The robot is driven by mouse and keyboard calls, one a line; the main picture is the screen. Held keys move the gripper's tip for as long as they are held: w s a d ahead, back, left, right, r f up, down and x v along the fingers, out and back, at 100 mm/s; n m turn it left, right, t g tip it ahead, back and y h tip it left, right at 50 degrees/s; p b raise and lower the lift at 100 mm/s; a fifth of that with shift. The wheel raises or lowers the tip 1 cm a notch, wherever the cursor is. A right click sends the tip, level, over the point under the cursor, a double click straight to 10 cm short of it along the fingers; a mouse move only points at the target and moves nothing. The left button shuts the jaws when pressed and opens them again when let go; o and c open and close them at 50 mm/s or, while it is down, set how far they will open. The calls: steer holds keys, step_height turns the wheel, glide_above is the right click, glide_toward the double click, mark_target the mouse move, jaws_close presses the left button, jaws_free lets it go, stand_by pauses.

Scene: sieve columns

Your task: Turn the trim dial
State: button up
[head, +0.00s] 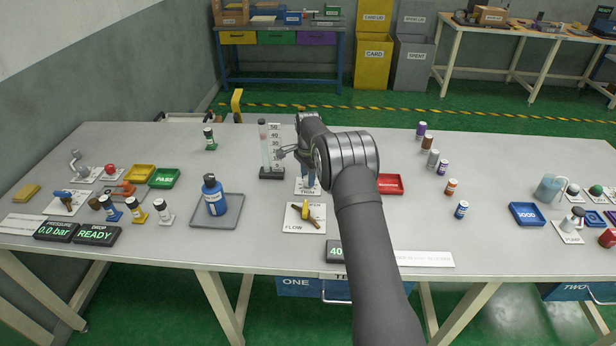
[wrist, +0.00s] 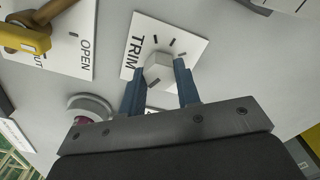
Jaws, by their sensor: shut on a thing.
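The trim dial (wrist: 158,68) is a pale grey blocky knob on a white plate (wrist: 184,42) marked TRIM with dark tick marks. My gripper (wrist: 159,80) has its two blue fingers on either side of the knob and is shut on it. In the head view my gripper (head: 308,172) points down over the TRIM plate (head: 306,191), and my arm hides part of the plate and the knob.
A clear column (head: 265,148) with a numbered scale (head: 275,133) stands close on the left. A red tray (head: 390,185) lies to the right. A blue bottle (head: 213,197) stands further left.

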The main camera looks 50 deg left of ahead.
steer(key=n, duration=0.8)
steer(key=shift+n, duration=0.3)
steer(key=n, duration=0.4)
steer(key=shift+n, duration=0.3)
steer(key=n, duration=1.2)
steer(key=shift+n, duration=0.3)
steer(key=n, duration=0.3)
steer(key=shift+n, duration=2.4)
